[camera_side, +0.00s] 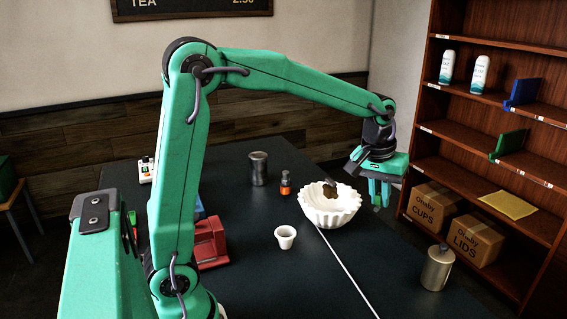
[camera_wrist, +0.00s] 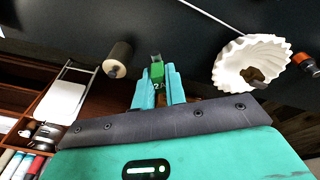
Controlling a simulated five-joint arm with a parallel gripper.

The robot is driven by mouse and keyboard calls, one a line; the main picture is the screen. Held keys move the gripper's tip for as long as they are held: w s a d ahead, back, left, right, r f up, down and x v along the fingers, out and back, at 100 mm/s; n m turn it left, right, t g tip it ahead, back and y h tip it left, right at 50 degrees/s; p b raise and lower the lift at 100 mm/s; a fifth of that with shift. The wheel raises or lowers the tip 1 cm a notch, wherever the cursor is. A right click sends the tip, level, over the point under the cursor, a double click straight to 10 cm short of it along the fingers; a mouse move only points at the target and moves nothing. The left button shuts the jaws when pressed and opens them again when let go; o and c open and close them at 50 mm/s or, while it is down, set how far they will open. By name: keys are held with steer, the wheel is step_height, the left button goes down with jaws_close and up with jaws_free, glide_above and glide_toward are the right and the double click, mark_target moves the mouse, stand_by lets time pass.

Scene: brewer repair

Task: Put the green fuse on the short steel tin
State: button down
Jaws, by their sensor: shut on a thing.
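My gripper (camera_side: 380,192) is above the right part of the dark table, to the right of the white fluted bowl (camera_side: 330,212). In the wrist view my gripper (camera_wrist: 157,88) is shut on the green fuse (camera_wrist: 157,70), a small green block with a grey end, between the teal fingers. The fuse is hard to make out in the side view. One steel tin (camera_side: 258,168) stands at the back of the table; another steel canister (camera_side: 437,268) with a narrow top stands at the front right. A metal cylinder (camera_wrist: 118,58) shows left of the fuse in the wrist view.
The bowl holds a brown lump. An orange-and-black bottle (camera_side: 285,183) and a white cup (camera_side: 285,237) stand left of it. A red device (camera_side: 210,242) is near my arm. A wooden shelf (camera_side: 480,155) rises at the right. Bare table lies between bowl and canister.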

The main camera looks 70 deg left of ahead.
steer(key=w+a+r+n, duration=0.2)
steer(key=w+a, duration=0.3)
steer(key=a, duration=0.7)
steer(key=n+g+y, duration=0.1)
steer(key=n+y, duration=0.1)
steer(key=n, duration=0.2)
glide_above(258, 153)
steer(key=f, duration=0.5)
steer(key=d+f, duration=0.1)
steer(key=f, duration=0.1)
steer(key=shift+s+f, duration=0.2)
steer(key=shift+f, duration=0.05)
steer(key=shift+f, duration=0.1)
steer(key=shift+d+x, duration=0.15)
steer(key=shift+x, duration=0.8)
steer(key=shift+d+x, duration=0.15)
steer(key=shift+x, duration=0.75)
steer(key=shift+s+f, duration=0.2)
steer(key=shift+f, duration=0.05)
